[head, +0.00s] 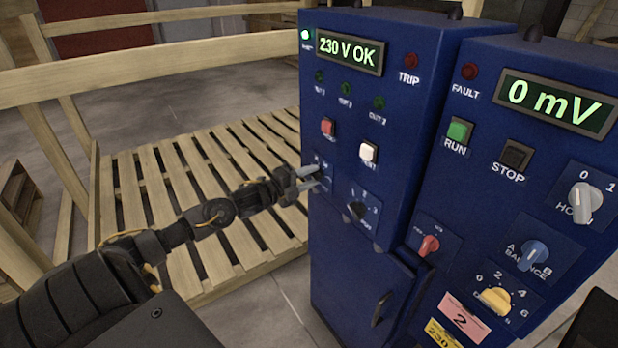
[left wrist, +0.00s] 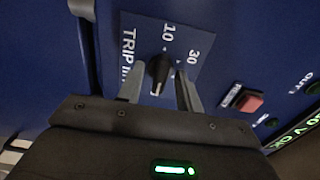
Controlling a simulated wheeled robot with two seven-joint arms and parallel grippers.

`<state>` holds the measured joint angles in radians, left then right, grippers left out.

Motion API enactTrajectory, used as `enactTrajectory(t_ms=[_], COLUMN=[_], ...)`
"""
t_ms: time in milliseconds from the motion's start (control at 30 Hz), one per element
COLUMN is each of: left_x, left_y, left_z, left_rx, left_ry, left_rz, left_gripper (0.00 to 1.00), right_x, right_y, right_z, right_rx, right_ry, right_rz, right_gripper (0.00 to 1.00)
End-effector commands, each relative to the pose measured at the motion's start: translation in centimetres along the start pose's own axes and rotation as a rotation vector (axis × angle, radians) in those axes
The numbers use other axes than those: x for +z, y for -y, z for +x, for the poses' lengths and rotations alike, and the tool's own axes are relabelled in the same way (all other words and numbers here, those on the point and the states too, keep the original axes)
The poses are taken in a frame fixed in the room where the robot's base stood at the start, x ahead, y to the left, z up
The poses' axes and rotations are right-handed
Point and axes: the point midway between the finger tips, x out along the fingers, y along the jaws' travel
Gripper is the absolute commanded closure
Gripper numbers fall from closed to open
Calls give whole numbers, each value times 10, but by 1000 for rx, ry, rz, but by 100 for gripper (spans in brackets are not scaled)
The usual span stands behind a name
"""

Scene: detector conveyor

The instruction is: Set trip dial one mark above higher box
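The trip dial (left wrist: 160,68) is a black knob on a dark blue plate lettered "TRIP", with 10 and 30 readable around it. A pale line shows on the knob's lower side in the left wrist view. My left gripper (head: 308,179) is at this dial on the left blue cabinet (head: 386,130). In the left wrist view, its fingers (left wrist: 160,80) stand apart on either side of the knob, with small gaps showing. The fingers hide most of the dial in the head view. My right gripper is not in view. I see no pair of boxes to compare.
The left cabinet shows "230 V OK" (head: 349,54), a red button (head: 328,126), a white button (head: 368,151) and another black dial (head: 357,210). The right cabinet shows "0 mV" (head: 553,103) and several knobs. A wooden slatted platform (head: 190,200) with rails stands behind my left arm.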

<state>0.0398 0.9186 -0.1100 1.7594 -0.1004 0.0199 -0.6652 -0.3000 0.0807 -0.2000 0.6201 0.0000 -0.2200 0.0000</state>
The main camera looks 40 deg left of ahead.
Motion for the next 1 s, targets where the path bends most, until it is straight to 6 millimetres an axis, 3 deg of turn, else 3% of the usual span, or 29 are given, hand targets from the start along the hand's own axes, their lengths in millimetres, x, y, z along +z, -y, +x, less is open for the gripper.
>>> enactTrajectory(t_ms=[233,700,1000], left_x=[0,-1,0], left_y=[-2,-2,0], left_z=[-12,-84,-106], left_rx=[2,4,1], left_ry=[0,-1,0], left_rz=[-1,-1,0], left_gripper=[65,65,65], right_x=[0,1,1], right_y=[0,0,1], right_z=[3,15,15], right_rx=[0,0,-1], right_ry=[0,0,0], right_rz=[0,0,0], right_gripper=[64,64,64])
